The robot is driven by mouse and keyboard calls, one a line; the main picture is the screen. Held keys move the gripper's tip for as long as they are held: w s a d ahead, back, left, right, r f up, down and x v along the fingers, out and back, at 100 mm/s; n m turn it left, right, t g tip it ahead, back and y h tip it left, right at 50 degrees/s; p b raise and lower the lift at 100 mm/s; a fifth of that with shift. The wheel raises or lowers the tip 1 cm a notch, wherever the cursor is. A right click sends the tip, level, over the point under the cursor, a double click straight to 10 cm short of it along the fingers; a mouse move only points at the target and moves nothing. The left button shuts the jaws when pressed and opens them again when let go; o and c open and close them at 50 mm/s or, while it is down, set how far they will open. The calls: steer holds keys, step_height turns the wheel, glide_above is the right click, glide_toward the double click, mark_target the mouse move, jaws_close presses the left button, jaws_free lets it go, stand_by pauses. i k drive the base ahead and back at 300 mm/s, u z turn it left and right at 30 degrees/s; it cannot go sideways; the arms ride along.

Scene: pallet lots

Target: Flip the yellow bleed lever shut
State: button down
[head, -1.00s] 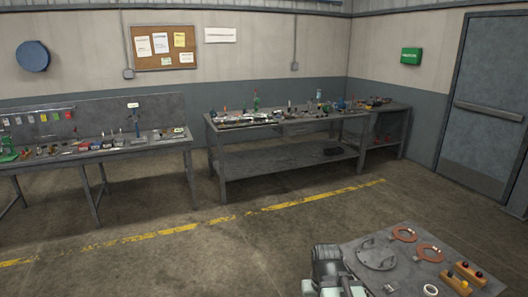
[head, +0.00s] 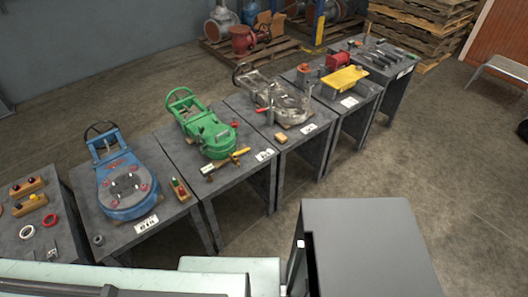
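A small yellow lever (head: 241,152) shows at the front right of a green valve-like unit (head: 208,134). It seems to sit on a brass-coloured fitting (head: 228,162) beside the green unit. It is too small to tell whether the lever stands open or shut. The green unit stands on a grey table (head: 232,186) with a white number card (head: 265,155). My gripper is not in view; only pale parts of my own body show along the bottom edge.
A blue unit (head: 125,187) stands on the table to the left. A bare metal unit (head: 288,103) and a yellow tray-like piece (head: 344,79) are on tables to the right. Stacked pallets (head: 420,25) stand behind. Open floor (head: 420,160) lies at the right.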

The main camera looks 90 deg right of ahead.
mark_target(234, 154)
steer(key=z, duration=1.75)
steer(key=k, duration=0.55)
steer(key=u, duration=0.15)
steer(key=i, duration=0.45)
